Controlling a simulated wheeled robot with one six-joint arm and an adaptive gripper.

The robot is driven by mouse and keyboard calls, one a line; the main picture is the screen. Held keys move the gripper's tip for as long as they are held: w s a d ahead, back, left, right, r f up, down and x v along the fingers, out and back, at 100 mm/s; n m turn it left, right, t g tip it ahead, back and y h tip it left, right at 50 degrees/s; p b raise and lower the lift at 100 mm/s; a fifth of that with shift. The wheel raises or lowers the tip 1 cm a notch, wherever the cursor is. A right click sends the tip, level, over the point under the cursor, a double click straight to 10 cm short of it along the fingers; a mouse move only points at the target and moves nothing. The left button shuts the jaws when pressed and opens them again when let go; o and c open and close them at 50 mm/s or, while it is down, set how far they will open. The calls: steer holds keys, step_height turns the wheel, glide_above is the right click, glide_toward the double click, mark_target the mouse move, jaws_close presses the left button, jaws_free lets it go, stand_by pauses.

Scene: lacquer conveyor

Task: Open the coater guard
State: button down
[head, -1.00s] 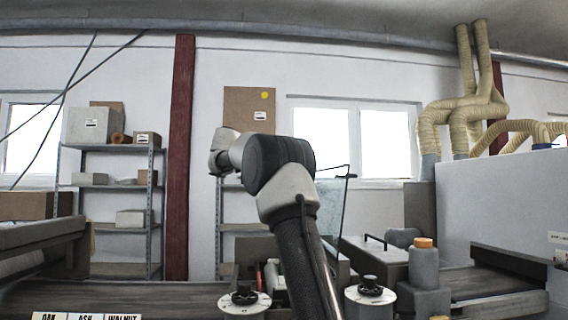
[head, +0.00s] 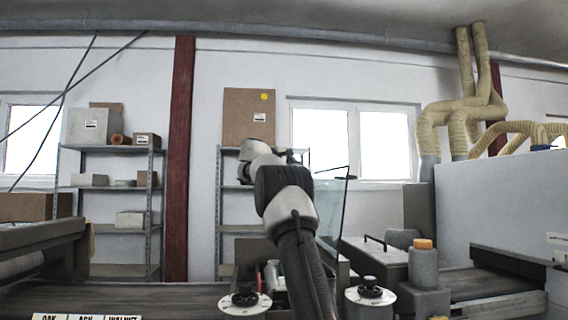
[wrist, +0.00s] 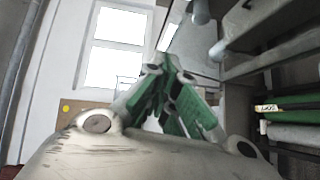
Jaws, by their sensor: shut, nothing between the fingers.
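The coater guard appears to be the clear panel (head: 331,212) with a dark rod along its top, right of my arm in the head view. It stands nearly upright above the dark machine, and my arm hides part of its lower left. In the wrist view my gripper (wrist: 168,75), with green finger parts, is shut and empty. A pale see-through pane lies beyond its tips there; I cannot tell whether they touch it. In the head view my arm hides most of the gripper.
Two round dials with black knobs (head: 244,298) (head: 370,290) stand at the front. An orange-capped bottle (head: 423,262) stands right of the guard. A dark conveyor (head: 140,300) runs left. Shelves (head: 120,210) line the back wall. A grey partition (head: 500,205) stands at right.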

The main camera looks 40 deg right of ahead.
steer(key=shift+s+d, duration=0.15)
steer(key=shift+d, duration=0.1)
